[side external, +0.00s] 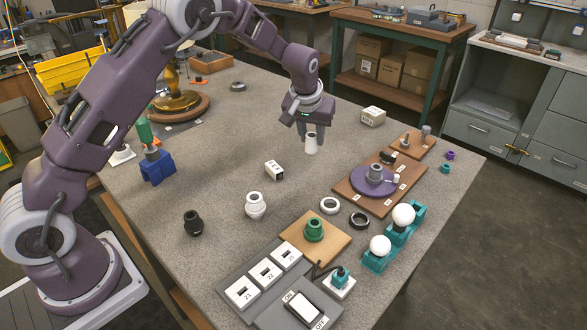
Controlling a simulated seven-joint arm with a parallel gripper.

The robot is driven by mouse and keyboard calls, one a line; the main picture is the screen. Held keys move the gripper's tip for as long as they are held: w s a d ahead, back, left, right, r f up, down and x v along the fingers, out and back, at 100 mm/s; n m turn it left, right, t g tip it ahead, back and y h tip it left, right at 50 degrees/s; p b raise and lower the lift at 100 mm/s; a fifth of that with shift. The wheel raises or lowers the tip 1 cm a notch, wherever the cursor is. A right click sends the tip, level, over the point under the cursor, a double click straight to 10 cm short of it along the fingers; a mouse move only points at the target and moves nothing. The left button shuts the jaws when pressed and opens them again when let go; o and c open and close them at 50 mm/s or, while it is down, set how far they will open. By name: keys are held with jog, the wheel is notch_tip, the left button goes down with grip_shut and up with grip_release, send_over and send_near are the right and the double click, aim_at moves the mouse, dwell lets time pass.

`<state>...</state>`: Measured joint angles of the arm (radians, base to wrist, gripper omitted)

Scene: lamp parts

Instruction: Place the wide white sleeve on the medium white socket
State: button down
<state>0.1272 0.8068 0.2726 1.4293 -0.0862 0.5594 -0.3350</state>
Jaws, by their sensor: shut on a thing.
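My gripper (308,129) is shut on a white sleeve (311,145), a short tube hanging below the fingers above the table. Its upper end is partly hidden by the fingers. A white rounded piece with a narrower open top (255,207), which looks like the white socket, stands upright on the table, lower left of my gripper. The sleeve and this piece are well apart.
Near the socket are a small white box (274,170), a black socket-like piece (193,223), a white ring (330,205) and a black ring (359,220). A wooden board with a purple disc (358,184) lies to the right. The table (230,130) is clear left of my gripper.

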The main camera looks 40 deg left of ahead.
jog(key=s+a+r, duration=0.1)
jog(key=s+r, duration=0.3)
jog(key=s, duration=0.3)
send_over(255, 206)
jog(key=w+a, duration=0.1)
jog(key=a, duration=0.1)
jog(key=shift+n, duration=0.3)
jog(key=f, duration=0.8)
jog(key=shift+w+d, duration=0.1)
jog(key=shift+d, duration=0.15)
jog(key=shift+f, duration=0.1)
jog(key=shift+f, duration=0.3)
jog(key=c, duration=1.1)
grip_release()
